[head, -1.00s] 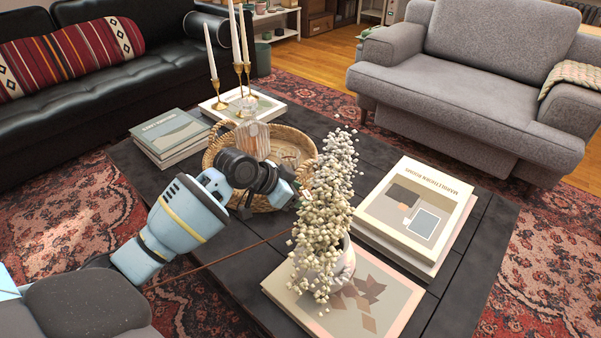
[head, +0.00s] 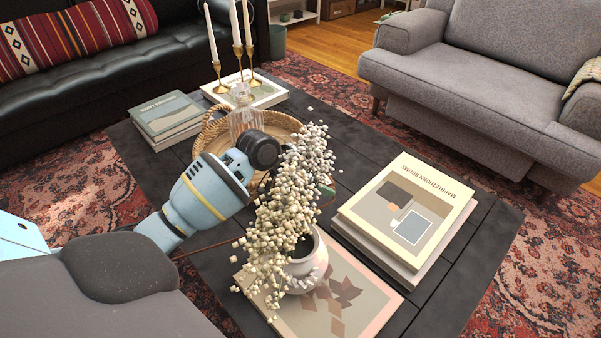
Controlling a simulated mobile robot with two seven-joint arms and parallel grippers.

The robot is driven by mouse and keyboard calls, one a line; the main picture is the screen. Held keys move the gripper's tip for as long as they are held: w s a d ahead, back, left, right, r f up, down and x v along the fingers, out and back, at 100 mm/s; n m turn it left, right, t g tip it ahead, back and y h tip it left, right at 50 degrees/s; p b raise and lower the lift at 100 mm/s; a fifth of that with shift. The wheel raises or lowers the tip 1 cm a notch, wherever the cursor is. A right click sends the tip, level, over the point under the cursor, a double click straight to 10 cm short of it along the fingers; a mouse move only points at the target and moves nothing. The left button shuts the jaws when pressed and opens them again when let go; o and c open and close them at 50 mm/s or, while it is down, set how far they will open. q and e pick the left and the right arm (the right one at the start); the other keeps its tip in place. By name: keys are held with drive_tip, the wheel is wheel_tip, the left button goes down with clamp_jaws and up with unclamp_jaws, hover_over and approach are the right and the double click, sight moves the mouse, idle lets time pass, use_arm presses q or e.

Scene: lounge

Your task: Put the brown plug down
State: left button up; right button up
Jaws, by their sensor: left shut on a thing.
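My left gripper (head: 275,172) reaches in from the left over the dark coffee table (head: 370,150). Its fingers are mostly hidden behind the pale dried flowers (head: 290,185). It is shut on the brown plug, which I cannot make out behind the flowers. A thin brown cord (head: 208,247) runs from beneath my left arm across the table toward the flowers. My right gripper is not in view.
A pale vase (head: 312,262) with the flowers stands on a book (head: 365,290). More books (head: 440,195) lie right, others (head: 168,113) back left. A wicker tray (head: 287,122) sits behind the gripper, near candlesticks (head: 239,75). Bare tabletop shows between the tray and right books.

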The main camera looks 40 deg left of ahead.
use_arm(q)
wheel_tip(320, 180, down, 4)
drive_tip(key=shift+f+b, duration=0.1)
drive_tip(key=shift+b, duration=0.6)
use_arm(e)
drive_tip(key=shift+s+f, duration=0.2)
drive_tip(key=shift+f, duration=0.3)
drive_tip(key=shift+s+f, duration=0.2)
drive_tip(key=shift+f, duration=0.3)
use_arm(q)
drive_tip(key=shift+f, duration=0.3)
wheel_tip(320, 180, down, 4)
drive_tip(key=shift+r+b, duration=0.1)
drive_tip(key=shift+b, duration=0.8)
drive_tip(key=shift+f, duration=0.3)
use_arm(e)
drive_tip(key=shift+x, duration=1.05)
use_arm(q)
drive_tip(key=shift+r, duration=0.1)
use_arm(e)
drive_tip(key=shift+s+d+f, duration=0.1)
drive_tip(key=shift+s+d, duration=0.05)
